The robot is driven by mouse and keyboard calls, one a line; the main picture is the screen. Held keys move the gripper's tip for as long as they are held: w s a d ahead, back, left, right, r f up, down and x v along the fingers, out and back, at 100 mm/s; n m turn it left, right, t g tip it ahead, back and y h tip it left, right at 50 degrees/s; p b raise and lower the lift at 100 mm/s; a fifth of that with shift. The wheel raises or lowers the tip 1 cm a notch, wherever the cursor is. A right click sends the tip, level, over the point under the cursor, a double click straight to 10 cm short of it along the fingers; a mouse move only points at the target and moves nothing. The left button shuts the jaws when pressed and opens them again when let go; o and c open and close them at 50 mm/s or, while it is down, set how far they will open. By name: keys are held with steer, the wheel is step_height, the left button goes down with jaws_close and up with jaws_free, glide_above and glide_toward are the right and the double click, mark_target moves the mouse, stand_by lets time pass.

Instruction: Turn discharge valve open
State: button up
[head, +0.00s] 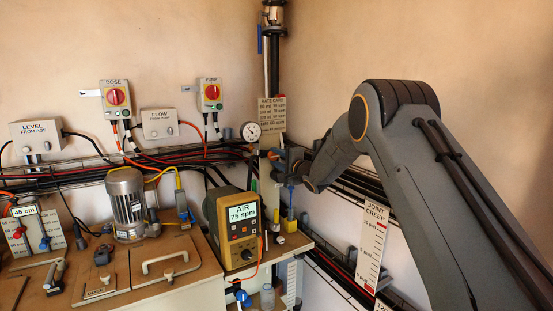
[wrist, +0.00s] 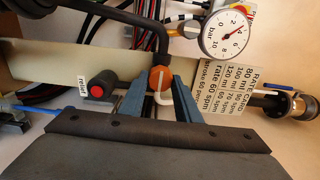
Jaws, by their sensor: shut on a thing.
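An orange round knob (wrist: 161,78) with a pale stripe sits at the end of a dark bent pipe (wrist: 160,30) in the wrist view. No label on it is readable, so I cannot tell for sure that it is the discharge valve. My gripper (wrist: 158,92) has its two blue-grey fingers on either side of the knob, shut on it. In the head view my gripper (head: 279,160) reaches to the cream post below the pressure gauge (head: 251,131).
A black knob with a red end (wrist: 97,90) is close left of my fingers. The gauge (wrist: 225,33) and rate card (wrist: 232,88) are close right. The yellow-brown pump controller (head: 233,229) stands below, beside the motor (head: 128,203). Pipes and cables run along both walls.

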steer(key=o, duration=1)
steer(key=shift+o, duration=0.2)
steer(key=shift+d, duration=0.1)
steer(key=b+v, duration=0.2)
steer(key=v, duration=0.5)
steer(key=shift+s+d, duration=0.2)
steer(key=shift+s, duration=0.1)
steer(key=s+d+f+n+g+h, duration=0.2)
steer(key=s+d+f+g+h, duration=0.15)
steer(key=s+d+f, duration=0.45)
steer(key=s+d+f+n+g+h, duration=0.25)
steer(key=s+d+f+h, duration=0.2)
steer(key=s+d, duration=0.55)
steer(key=s+d+f+n+g, duration=0.1)
steer(key=s+f+n+g, duration=0.1)
steer(key=s, duration=0.8)
steer(key=s+d+f+n+g+h, duration=0.1)
steer(key=s+f+n+g, duration=0.1)
steer(key=s, duration=0.9)
steer(key=s+d+f+n+g+h, duration=0.1)
steer(key=s+f+n+g, duration=0.1)
steer(key=s, duration=0.9)
steer(key=shift+s+d+f+n+g, duration=0.25)
steer(key=shift+n+g, duration=0.2)
steer(key=shift+g, duration=0.55)
